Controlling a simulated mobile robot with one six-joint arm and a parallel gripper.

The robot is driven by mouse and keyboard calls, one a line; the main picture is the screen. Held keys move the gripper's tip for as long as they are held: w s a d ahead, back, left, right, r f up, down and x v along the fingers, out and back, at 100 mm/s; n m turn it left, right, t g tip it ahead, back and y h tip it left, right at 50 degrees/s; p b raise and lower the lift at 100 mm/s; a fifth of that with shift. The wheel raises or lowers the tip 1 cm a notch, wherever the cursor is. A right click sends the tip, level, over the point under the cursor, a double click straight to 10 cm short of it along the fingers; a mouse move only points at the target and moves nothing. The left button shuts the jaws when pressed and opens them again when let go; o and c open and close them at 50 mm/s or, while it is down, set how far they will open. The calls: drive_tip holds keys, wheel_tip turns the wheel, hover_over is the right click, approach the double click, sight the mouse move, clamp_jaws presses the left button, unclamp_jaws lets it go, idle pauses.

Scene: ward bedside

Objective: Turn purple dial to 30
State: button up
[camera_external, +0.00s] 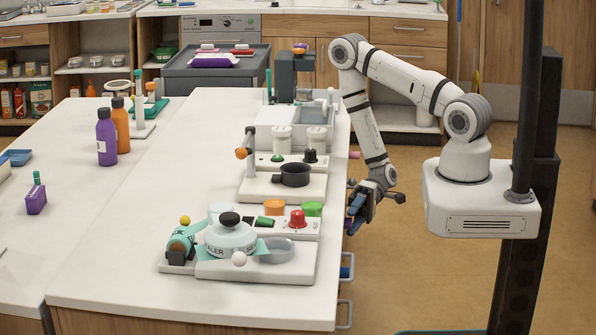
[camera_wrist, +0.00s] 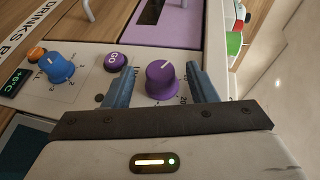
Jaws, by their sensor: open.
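The purple dial (camera_wrist: 162,82) is a round knob with a white pointer line. In the wrist view it sits on a pale panel, its line aimed toward the top of the picture. Scale marks beside it include what look like 10 and 20; other figures are partly hidden by a finger. My gripper (camera_wrist: 161,70) is open, with one blue-grey finger on each side of the dial and visible gaps between. In the external view my gripper (camera_external: 357,203) hangs low at the table's right edge. The dial cannot be made out there.
In the wrist view a purple GO button (camera_wrist: 115,62), a blue dial (camera_wrist: 57,69), an orange button (camera_wrist: 37,54) and a small display (camera_wrist: 14,83) lie left of the purple dial. A purple panel (camera_wrist: 166,22) lies above. The white tabletop (camera_external: 200,130) carries several devices.

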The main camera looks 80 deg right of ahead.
sight(346, 223)
drive_tip(key=shift+x, duration=1.15)
drive_tip(key=c, duration=1)
drive_tip(key=shift+f+y+b, duration=0.4)
drive_tip(key=shift+b, duration=0.65)
drive_tip(key=shift+t+b, duration=0.3)
drive_tip(key=shift+b, duration=0.4)
drive_tip(key=shift+r+m+y+b, duration=0.3)
drive_tip(key=shift+m+y+b, duration=0.2)
drive_tip(key=shift+y+b, duration=0.6)
drive_tip(key=o, duration=1)
drive_tip(key=shift+r, duration=0.1)
